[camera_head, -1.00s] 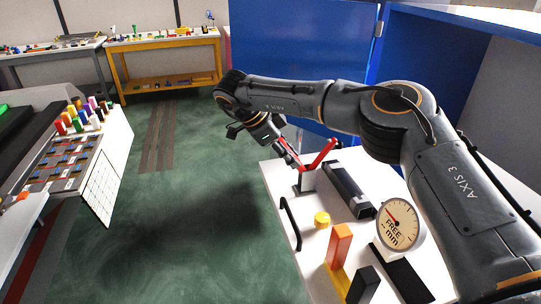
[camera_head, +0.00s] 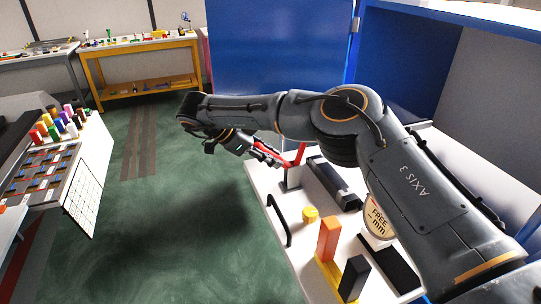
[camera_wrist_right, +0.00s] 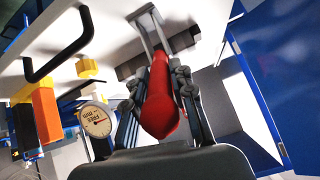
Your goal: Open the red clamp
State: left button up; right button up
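The red clamp (camera_head: 300,155) stands on a pale mount at the far left part of the white table. One red arm points up, and its red handle leans left into my right gripper (camera_head: 270,157). In the right wrist view the thick red handle (camera_wrist_right: 160,105) lies lengthwise between the two fingers of my right gripper (camera_wrist_right: 158,80). The fingers sit close against both sides of it, so the gripper looks shut on the handle. The clamp's pale bracket (camera_wrist_right: 147,30) shows beyond the fingers. My left gripper is in no view.
The white table (camera_head: 290,235) also holds a black handle bar (camera_head: 280,220), a yellow knob (camera_head: 310,214), an orange block (camera_head: 328,238), a black block (camera_head: 354,278) and a dial gauge (camera_head: 378,222). A blue panel (camera_head: 280,50) stands behind. Green floor is open at left.

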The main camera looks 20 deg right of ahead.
jog(key=o, duration=0.3)
jog(key=v, duration=1.2)
jog(key=shift+a+f, duration=0.1)
